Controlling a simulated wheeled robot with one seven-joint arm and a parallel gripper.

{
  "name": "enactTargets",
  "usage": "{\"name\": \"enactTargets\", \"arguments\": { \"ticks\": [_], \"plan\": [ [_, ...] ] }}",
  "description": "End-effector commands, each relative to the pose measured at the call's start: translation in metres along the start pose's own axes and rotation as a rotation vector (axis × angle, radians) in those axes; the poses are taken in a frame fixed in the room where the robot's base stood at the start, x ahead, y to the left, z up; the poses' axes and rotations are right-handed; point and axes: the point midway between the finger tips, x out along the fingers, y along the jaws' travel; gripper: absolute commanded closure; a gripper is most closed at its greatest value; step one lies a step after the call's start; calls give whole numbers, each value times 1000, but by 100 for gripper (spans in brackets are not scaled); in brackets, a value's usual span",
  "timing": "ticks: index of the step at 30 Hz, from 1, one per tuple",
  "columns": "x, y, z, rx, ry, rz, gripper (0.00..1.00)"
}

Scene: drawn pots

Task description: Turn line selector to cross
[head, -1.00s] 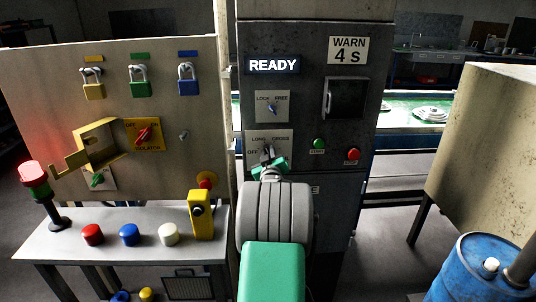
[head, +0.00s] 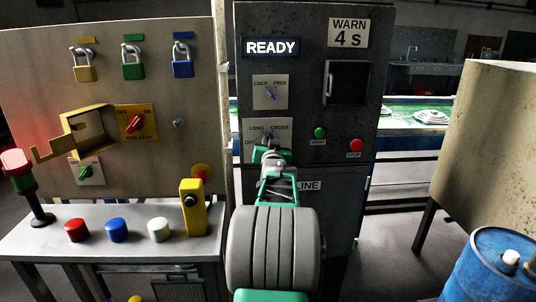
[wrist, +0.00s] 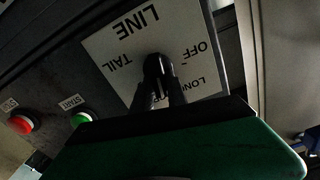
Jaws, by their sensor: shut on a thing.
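The line selector's pale plate (head: 248,123) is on the dark cabinet in the head view, with LONG, CROSS and OFF readable. My gripper (head: 268,154) is in front of it and hides the knob there. In the wrist view the plate (wrist: 112,72) appears upside down, with LINE, TAIL, OFF and part of LONG showing. The black selector knob (wrist: 153,64) is at its middle. My gripper (wrist: 161,88) is shut on the knob. Fingers and hand cover the lower plate, including most of CROSS. I cannot tell the knob's exact pointing.
The green START button (head: 320,133) and red STOP button (head: 354,145) are right of the selector. The LOCK/FREE switch (head: 270,94) is just above it. The READY display (head: 271,48) is lit. A yellow post (head: 192,210) stands to the left.

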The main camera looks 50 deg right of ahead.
Motion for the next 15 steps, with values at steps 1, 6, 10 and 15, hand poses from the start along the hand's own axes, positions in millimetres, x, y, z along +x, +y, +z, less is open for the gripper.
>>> {"name": "enactTargets", "arguments": {
  "ticks": [1, 6, 10, 15],
  "plan": [
    [0, 2, 4, 32, 3, 0, 100],
    [0, 3, 3, 130, 1, 0, 100],
    [0, 3, 1, 181, 2, 0, 100],
    [0, 3, 0, 216, 1, 0, 100]
  ]
}}
